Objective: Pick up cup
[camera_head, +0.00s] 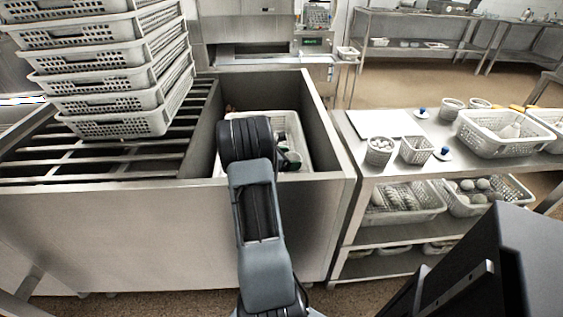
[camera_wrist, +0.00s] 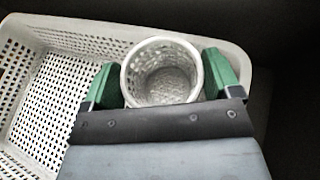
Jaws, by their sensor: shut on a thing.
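In the wrist view, a white perforated cup (camera_wrist: 162,72) stands with its open mouth facing the camera. The two green fingers of my gripper (camera_wrist: 164,84) press on its left and right sides, shut on it. The cup is over or in the right end of a white perforated basket (camera_wrist: 50,35); I cannot tell whether it touches the basket floor. In the head view, my gripper (camera_head: 288,158) is down inside the steel bin, partly hidden by my arm. The cup is not clearly visible there. The white basket's rim (camera_head: 302,130) shows around my arm.
The bin's steel walls (camera_head: 328,128) rise around my gripper. A stack of white baskets (camera_head: 108,92) stands on slats to the left. On the right, a steel table holds a white board (camera_head: 384,123), small perforated cups (camera_head: 416,150) and a larger basket (camera_head: 505,133).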

